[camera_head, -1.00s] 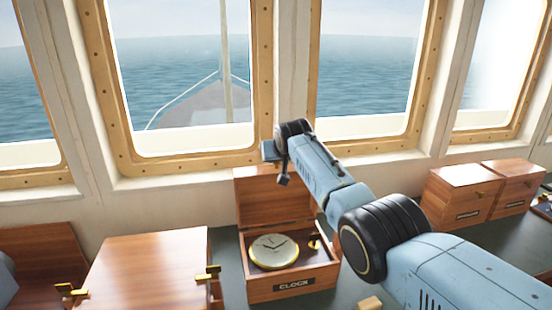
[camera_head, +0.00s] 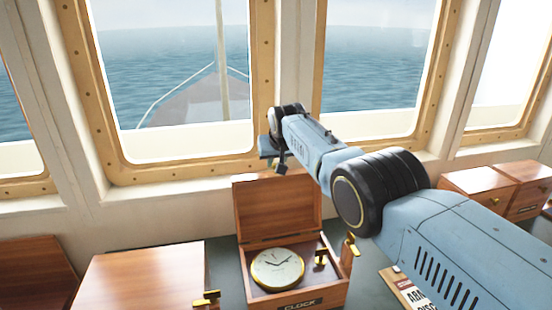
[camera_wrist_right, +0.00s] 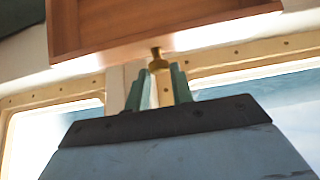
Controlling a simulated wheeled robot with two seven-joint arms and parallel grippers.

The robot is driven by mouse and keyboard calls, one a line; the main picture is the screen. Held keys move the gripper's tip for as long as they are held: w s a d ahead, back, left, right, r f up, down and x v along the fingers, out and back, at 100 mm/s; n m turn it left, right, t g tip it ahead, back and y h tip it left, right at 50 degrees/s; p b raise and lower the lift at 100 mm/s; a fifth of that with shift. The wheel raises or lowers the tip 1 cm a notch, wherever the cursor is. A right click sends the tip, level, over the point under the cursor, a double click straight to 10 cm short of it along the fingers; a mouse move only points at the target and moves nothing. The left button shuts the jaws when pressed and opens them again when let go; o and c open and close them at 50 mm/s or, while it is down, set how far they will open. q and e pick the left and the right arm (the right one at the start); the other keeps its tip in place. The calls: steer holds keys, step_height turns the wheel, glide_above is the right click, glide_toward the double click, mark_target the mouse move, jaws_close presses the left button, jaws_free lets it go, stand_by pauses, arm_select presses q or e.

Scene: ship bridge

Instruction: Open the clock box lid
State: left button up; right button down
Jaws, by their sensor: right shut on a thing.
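The wooden clock box (camera_head: 334,292) stands on the counter, with a CLOCK label at its front. Its lid (camera_head: 276,212) is raised and stands about upright at the back. A round white-faced clock (camera_head: 277,267) lies inside, beside a brass fitting (camera_head: 321,256). My right gripper (camera_head: 277,163) is at the lid's top edge. In the right wrist view, the fingers (camera_wrist_right: 158,86) are shut on a brass knob (camera_wrist_right: 156,60) at the edge of a wooden panel (camera_wrist_right: 150,25), which appears to be the lid. My left gripper is out of view.
A closed wooden box (camera_head: 140,280) stands to the left, with a brass latch (camera_head: 206,299). Smaller wooden boxes (camera_head: 477,182) stand at the right. Windows (camera_head: 375,80) rise just behind the counter. A lettered item (camera_head: 408,288) lies under my right arm.

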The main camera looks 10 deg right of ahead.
steer(key=shift+w+r, duration=0.25)
steer(key=shift+r, duration=0.35)
steer(key=c, duration=1.5)
jaws_free()
steer(key=shift+w, duration=0.1)
steer(key=shift+o, duration=1.3)
steer(key=shift+w+f, duration=0.1)
steer(key=shift+f, duration=0.25)
steer(key=shift+s, duration=0.2)
